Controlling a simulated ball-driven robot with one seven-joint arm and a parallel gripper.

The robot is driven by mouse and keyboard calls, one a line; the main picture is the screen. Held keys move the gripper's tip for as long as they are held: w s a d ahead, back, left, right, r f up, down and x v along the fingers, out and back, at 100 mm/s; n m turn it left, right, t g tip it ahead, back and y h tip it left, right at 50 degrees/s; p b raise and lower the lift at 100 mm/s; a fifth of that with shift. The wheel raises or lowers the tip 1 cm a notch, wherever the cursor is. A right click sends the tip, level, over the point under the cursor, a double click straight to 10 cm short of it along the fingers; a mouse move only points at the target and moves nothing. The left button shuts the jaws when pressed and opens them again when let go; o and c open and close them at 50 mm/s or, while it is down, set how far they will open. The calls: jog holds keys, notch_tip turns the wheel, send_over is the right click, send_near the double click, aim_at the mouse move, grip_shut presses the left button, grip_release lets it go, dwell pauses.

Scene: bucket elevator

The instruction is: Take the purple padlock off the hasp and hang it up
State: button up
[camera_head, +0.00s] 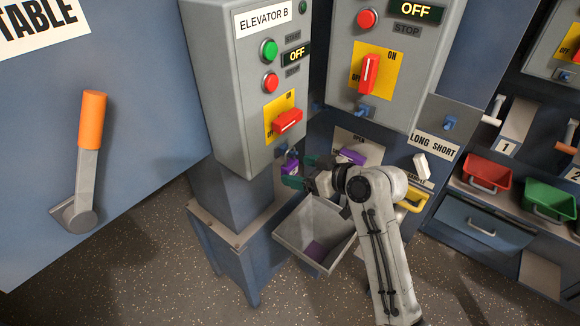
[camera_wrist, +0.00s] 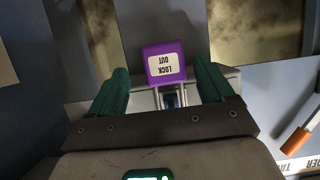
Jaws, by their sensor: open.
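The purple padlock (camera_head: 290,167) is at the blue hasp (camera_head: 292,153) under the Elevator B box. In the wrist view the padlock (camera_wrist: 165,60) shows its white "LOCK OUT" label upside down. Its shackle end meets the blue hasp (camera_wrist: 171,98); I cannot tell whether it is still threaded through. My gripper (camera_head: 301,171) is open, with teal fingers on either side of the padlock. In the wrist view a gap shows between the padlock and each finger.
A grey bin (camera_head: 293,232) with something purple inside stands below my gripper. Another purple object (camera_head: 351,156) is on the panel behind. A blue hook-like piece (camera_head: 449,123) is on the right panel. The Elevator B box (camera_head: 238,95) overhangs closely; an orange-handled lever (camera_head: 91,120) stands left.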

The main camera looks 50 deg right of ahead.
aim_at(294, 169)
jog(key=x, duration=0.4)
jog(key=shift+a+f, duration=0.1)
jog(key=shift+a, duration=0.2)
jog(key=shift+c, duration=0.3)
jog(key=c, duration=1.1)
jog(key=shift+r, duration=0.45)
jog(key=shift+c, duration=0.2)
jog(key=s+b, duration=0.2)
jog(key=s, duration=1.6)
jog(key=shift+d+r, duration=0.3)
jog(key=shift+r, duration=0.05)
